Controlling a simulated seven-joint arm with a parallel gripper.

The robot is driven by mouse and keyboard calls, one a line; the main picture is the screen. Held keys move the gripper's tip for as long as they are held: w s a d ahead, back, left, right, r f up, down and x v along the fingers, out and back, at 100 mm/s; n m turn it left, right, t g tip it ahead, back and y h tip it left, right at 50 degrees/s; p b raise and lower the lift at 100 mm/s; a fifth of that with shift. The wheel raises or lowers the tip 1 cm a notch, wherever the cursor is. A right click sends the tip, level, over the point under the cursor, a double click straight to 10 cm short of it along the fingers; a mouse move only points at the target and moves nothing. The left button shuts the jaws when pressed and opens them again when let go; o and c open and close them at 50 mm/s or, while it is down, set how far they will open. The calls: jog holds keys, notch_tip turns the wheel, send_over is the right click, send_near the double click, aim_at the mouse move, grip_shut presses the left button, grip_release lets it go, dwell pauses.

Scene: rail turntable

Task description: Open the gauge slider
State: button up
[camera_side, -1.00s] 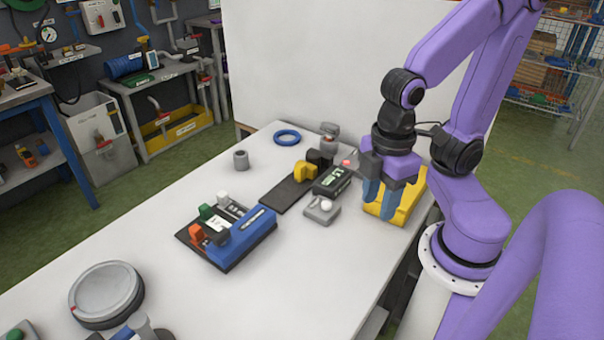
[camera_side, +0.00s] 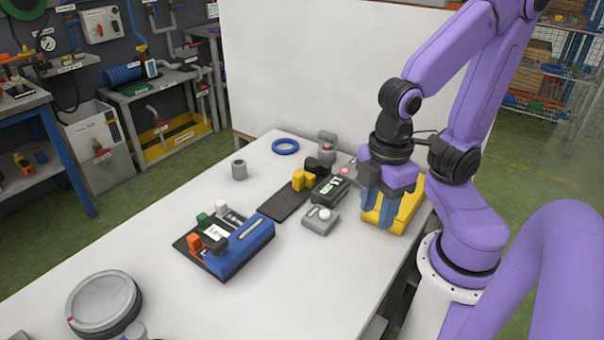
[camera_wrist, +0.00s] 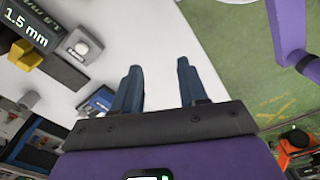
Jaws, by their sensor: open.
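The gauge is a dark flat bar (camera_side: 272,204) on the white table, with a yellow slider block (camera_side: 298,180) and a black block (camera_side: 314,168) close behind it. Beside it is a black display (camera_side: 331,188), which reads "1.5 mm" in the wrist view (camera_wrist: 28,22). The yellow block also shows at the wrist view's left edge (camera_wrist: 25,52). My gripper (camera_side: 377,212) is open and empty, fingers pointing down, to the right of the gauge and apart from it. In the wrist view its fingers (camera_wrist: 158,75) are spread over bare table.
A grey box with a white button (camera_side: 321,221) stands between the gauge and my gripper. A yellow block-like fixture (camera_side: 403,212) is right by my fingers. A blue device with coloured knobs (camera_side: 237,250) sits front left. A blue ring (camera_side: 286,146) and grey cylinder (camera_side: 239,169) lie behind.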

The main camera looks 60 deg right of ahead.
jog(key=shift+o, duration=0.8)
notch_tip(320, 180, up, 2)
jog(key=m+g+y, duration=0.1)
jog(key=m+y, duration=0.2)
jog(key=m, duration=2.1)
send_over(299, 173)
jog(key=s+a, duration=0.3)
jog(key=w+d+m+y, duration=0.1)
jog(key=w+d+m, duration=0.2)
jog(key=d+m, duration=0.5)
jog(key=shift+n+t, duration=0.4)
jog(key=shift+n, duration=0.3)
jog(key=x, duration=1.1)
jog(key=d+x, duration=0.1)
jog(key=x, duration=0.4)
jog(key=shift+a+f, duration=0.15)
jog(key=shift+f, duration=0.35)
